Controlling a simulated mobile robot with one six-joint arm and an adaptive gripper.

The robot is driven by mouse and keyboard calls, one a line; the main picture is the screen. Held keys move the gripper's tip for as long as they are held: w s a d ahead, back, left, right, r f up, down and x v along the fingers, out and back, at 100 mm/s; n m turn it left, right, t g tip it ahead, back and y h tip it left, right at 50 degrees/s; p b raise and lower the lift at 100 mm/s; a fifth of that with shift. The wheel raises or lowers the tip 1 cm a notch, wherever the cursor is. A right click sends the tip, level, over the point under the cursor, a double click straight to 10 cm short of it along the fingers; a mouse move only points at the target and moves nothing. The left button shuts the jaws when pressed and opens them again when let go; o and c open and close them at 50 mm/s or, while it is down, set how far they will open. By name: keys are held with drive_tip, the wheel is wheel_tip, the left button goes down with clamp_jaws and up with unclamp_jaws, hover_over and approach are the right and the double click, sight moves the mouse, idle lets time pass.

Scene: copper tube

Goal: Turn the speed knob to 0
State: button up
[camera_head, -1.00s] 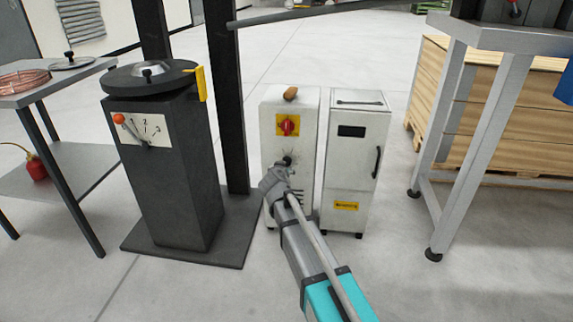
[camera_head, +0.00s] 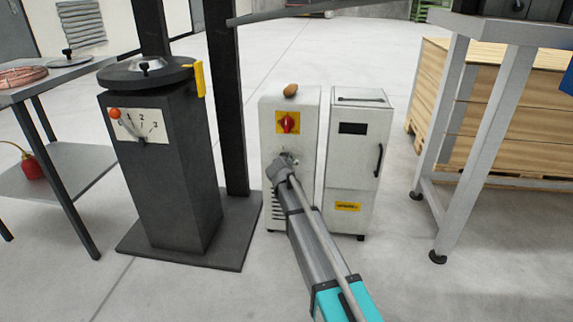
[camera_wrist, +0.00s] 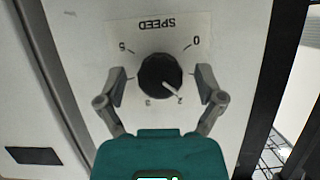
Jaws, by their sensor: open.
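The black speed knob (camera_wrist: 160,77) is on the white cabinet's panel, beneath a SPEED label that appears upside down in the wrist view. Its white pointer mark points at the 2. The 0 (camera_wrist: 196,41) is at upper right of the knob and the 5 at upper left. My gripper (camera_wrist: 160,84) is open, with one finger on each side of the knob; narrow gaps show between fingers and knob. In the head view my gripper (camera_head: 282,166) is at the front of the white cabinet (camera_head: 307,125) and hides the knob.
A red rotary switch (camera_head: 288,122) on a yellow plate is above my gripper. A second white cabinet (camera_head: 352,177) stands close on the right. A dark pedestal (camera_head: 170,195) with an orange-tipped lever dial stands left. Open floor lies in front.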

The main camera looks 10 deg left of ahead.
drive_tip(key=shift+w, duration=0.1)
drive_tip(key=c, duration=1.1)
drive_tip(key=shift+c, duration=0.2)
drive_tip(key=shift+n+h, duration=0.8)
drive_tip(key=shift+n, duration=0.4)
drive_tip(key=shift+n+h+b, duration=0.35)
drive_tip(key=shift+n+h, duration=0.35)
drive_tip(key=shift+n, duration=0.1)
